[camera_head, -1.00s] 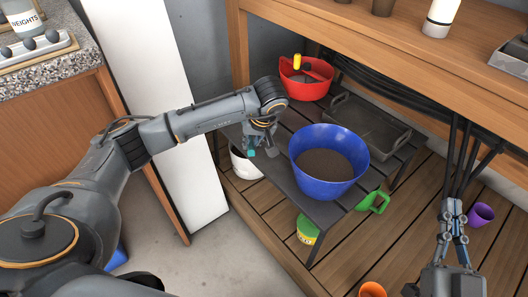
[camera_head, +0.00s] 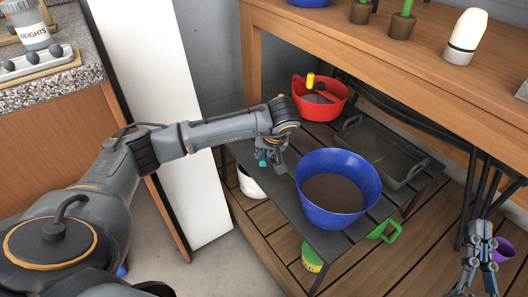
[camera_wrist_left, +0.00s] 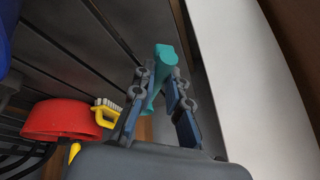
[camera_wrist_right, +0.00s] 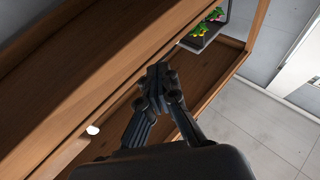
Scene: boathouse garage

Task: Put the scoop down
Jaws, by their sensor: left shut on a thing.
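My left gripper (camera_head: 270,157) is shut on a teal scoop (camera_head: 262,158), of which only a small part shows. In the left wrist view the teal piece (camera_wrist_left: 164,55) sticks out between the fingers. The gripper is over the left edge of a low dark slatted table (camera_head: 277,197), just left of a large blue bowl (camera_head: 335,217) with dark grainy contents. I cannot tell whether the scoop touches the table. My right gripper (camera_head: 481,232) is at the lower right, away from the table. In the right wrist view its fingertips (camera_wrist_right: 159,75) meet, with nothing between them.
A red container (camera_head: 318,108) with a yellow-handled item stands at the table's back, beside a grey tray (camera_head: 385,172). A white bowl (camera_head: 250,185), a yellow-green can (camera_head: 311,258) and a green-handled item (camera_head: 384,231) are lower down. A wooden bench (camera_head: 420,70) overhangs behind. Bare slats lie left of the blue bowl.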

